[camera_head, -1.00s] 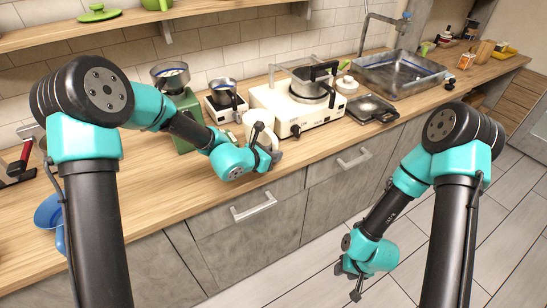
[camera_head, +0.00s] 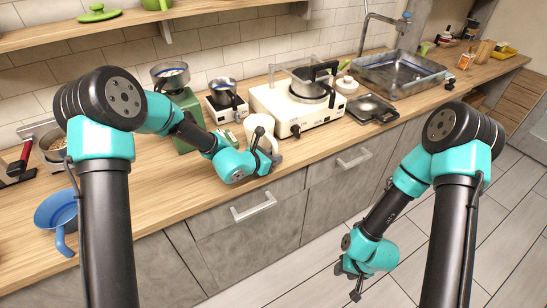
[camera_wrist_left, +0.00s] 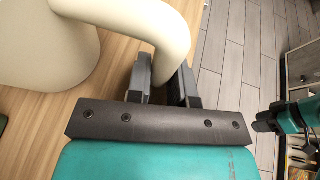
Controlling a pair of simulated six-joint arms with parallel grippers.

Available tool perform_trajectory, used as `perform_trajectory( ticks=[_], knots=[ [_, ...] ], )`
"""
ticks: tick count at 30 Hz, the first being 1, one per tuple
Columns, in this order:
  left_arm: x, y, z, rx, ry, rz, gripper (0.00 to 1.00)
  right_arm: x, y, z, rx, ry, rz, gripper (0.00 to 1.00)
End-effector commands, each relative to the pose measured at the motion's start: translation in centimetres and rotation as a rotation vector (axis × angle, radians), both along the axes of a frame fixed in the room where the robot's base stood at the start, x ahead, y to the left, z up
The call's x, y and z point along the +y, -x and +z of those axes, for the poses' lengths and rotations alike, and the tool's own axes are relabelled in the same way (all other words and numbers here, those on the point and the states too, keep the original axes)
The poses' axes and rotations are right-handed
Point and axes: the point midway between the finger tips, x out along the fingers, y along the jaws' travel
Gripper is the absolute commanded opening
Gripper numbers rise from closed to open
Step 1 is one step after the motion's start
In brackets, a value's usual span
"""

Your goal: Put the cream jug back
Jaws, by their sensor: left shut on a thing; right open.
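The cream jug (camera_head: 259,124) is at the front of the counter, before the white appliance, in the head view. My left gripper (camera_head: 266,160) is at its right front side. In the left wrist view the jug's pale body (camera_wrist_left: 45,45) fills the upper left, and its curved handle (camera_wrist_left: 168,38) runs down between the fingers. My left gripper (camera_wrist_left: 163,88) is shut on that handle. The jug's base is hidden, so I cannot tell whether it touches the counter. My right gripper (camera_head: 353,280) is open and empty, low over the floor in front of the cabinets.
A white stove-like appliance (camera_head: 292,112) with a pot stands behind the jug. A small scale (camera_head: 222,110) and a green machine (camera_head: 183,112) with bowls stand to its left.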

Motion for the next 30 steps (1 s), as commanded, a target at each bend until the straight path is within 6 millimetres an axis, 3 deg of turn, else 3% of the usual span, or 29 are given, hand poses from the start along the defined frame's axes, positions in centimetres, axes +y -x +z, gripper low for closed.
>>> perform_trajectory(
  ticks=[8,9,16,30],
  knots=[
    [-0.01,-0.01,-0.18,-0.001,0.001,0.000,0.00,0.00,0.00,0.00,0.000,0.000,0.000,0.43],
    [-0.01,0.00,-0.20,0.001,0.001,0.000,0.23,0.00,0.00,0.00,0.000,0.000,0.000,0.43],
    [-0.01,0.01,-0.17,0.001,0.001,0.000,0.46,0.00,0.00,0.00,0.000,0.000,0.000,0.43],
    [0.78,0.62,0.12,-0.001,0.002,0.002,0.46,0.00,0.00,0.00,0.000,0.000,0.000,0.43]
  ],
)
